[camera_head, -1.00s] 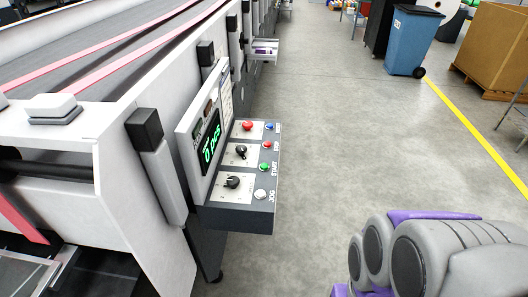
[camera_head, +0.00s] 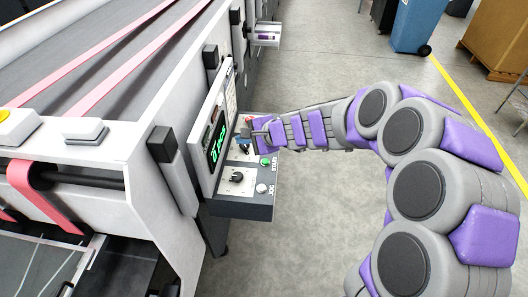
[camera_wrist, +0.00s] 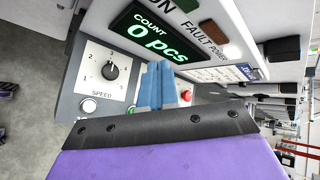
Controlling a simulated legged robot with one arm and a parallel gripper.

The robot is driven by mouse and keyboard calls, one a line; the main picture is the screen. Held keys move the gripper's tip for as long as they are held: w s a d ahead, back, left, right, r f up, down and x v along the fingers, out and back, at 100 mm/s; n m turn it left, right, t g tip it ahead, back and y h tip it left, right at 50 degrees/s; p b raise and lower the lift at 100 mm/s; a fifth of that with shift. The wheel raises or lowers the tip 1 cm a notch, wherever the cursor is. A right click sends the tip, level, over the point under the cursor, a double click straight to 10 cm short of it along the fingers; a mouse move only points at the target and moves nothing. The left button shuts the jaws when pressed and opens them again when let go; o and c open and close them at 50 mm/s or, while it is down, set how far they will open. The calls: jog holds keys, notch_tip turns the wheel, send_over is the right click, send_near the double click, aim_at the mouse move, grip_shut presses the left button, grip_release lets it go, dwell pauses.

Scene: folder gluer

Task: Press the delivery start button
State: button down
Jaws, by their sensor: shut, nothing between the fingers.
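The control panel (camera_head: 238,208) juts from the side of the machine, with a display (camera_head: 216,146) above it. A green button (camera_head: 265,162) labelled START is on its outer edge, with a white button (camera_head: 261,188) labelled JOG nearer. My gripper (camera_head: 244,147) is over the farther part of the panel, just left of and beyond the green button. In the wrist view, my gripper's blue fingers (camera_wrist: 157,86) are together and empty in front of the panel. They and the wrist hide part of the button row. I cannot tell whether they touch the panel.
A black selector knob (camera_head: 237,176) sits on the near part of the panel; a SPEED knob (camera_wrist: 111,69) shows in the wrist view. A red button (camera_wrist: 186,95) is beside the fingers. The floor right of the machine is open, with a blue bin (camera_head: 415,27) farther back.

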jog(key=w+d+f+m+t+h+p, duration=0.2)
jog(key=w+d+f+m, duration=0.15)
jog(key=w, duration=0.35)
jog(key=m+h+b, duration=0.2)
jog(key=m+b, duration=0.3)
send_over(266, 162)
notch_tip(266, 162, down, 13)
jog(key=shift+s+f, duration=0.1)
jog(key=shift+f, duration=0.1)
jog(key=shift+d+f+b, duration=0.1)
jog(key=shift+f+b, duration=0.3)
jog(key=shift+f, duration=0.15)
